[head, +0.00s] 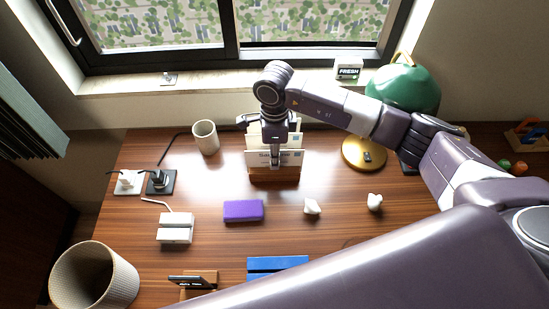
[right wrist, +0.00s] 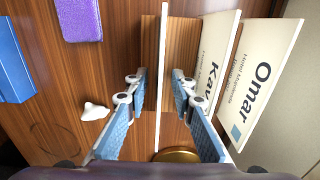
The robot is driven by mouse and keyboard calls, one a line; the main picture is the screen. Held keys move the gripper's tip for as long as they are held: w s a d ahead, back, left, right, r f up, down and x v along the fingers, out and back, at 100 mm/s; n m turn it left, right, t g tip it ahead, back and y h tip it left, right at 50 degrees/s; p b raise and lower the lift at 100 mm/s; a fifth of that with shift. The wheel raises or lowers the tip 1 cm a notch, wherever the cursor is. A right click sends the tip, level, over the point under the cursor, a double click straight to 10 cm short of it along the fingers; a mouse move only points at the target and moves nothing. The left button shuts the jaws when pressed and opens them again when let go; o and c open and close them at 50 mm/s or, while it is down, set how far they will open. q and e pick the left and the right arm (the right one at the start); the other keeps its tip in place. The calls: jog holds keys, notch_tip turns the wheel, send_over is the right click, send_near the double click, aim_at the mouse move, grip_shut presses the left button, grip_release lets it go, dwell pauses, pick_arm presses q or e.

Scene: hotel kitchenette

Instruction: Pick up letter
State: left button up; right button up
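Several white letters stand upright in a wooden holder (head: 275,176) at the middle of the desk in the head view. My right gripper (head: 273,160) reaches down over them and partly hides them. In the right wrist view, one letter (right wrist: 162,50) shows edge-on between the open fingers of the right gripper (right wrist: 159,82), with gaps visible on both sides. A letter reading "Kav" (right wrist: 215,60) and one reading "Omar" (right wrist: 262,80) stand to the right, outside the fingers; the right finger partly covers the "Kav" letter. My left gripper is not in view.
A beige cup (head: 205,137) stands left of the holder. A purple block (head: 243,211), white crumpled pieces (head: 312,207) and a blue object (head: 277,265) lie in front. A gold disc (head: 364,154) and a green rounded object (head: 404,87) are at right. The window sill is behind.

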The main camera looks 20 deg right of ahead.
grip_shut()
dwell(0.4)
jog(key=shift+r, duration=0.6)
notch_tip(320, 180, up, 19)
jog(key=b, duration=0.3)
jog(key=shift+b, duration=0.3)
